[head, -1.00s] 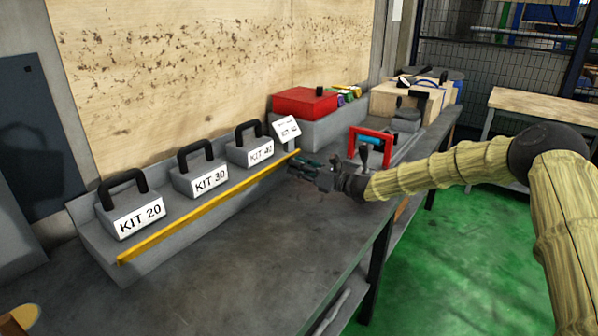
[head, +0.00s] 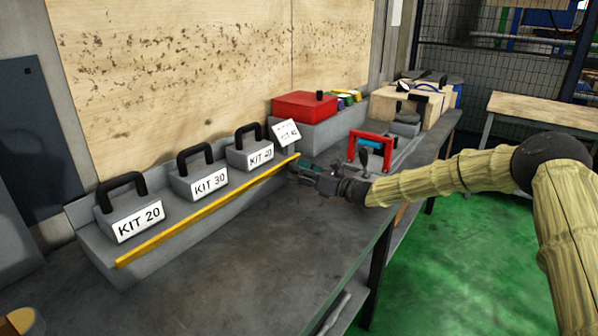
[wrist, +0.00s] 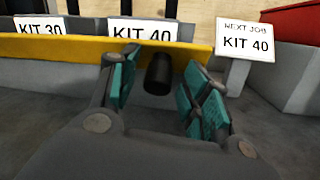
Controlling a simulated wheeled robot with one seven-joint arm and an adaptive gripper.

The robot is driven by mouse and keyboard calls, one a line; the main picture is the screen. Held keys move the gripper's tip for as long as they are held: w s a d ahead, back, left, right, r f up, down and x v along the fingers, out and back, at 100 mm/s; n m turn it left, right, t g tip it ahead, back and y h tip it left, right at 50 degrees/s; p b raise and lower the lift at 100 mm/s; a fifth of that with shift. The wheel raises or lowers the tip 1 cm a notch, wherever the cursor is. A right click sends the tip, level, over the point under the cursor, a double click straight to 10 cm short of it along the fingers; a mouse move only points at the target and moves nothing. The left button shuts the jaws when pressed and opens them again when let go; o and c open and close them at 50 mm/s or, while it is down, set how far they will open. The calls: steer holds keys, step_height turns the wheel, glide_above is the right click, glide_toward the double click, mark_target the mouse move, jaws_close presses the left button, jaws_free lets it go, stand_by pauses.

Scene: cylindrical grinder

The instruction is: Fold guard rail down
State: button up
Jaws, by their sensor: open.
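The yellow guard rail (head: 205,212) runs along the front of the grey shelf holding the kits, raised at about the height of their labels. In the wrist view the rail (wrist: 60,48) crosses behind my fingers. My gripper (head: 302,168) is at the rail's right end, and its teal-padded fingers are open. In the wrist view a dark round knob (wrist: 158,73) sits between the fingers of my gripper (wrist: 160,90), in front of the rail. I cannot tell whether either pad touches it.
Kit boxes labelled KIT 20 (head: 138,220), KIT 30 (head: 210,183) and KIT 40 (wrist: 142,31) stand behind the rail. A NEXT JOB KIT 40 sign (wrist: 246,42) is at the right end. A red box (head: 305,105) and red frame (head: 372,147) stand farther right. The bench front (head: 250,255) is clear.

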steer(key=shift+v, duration=3.65)
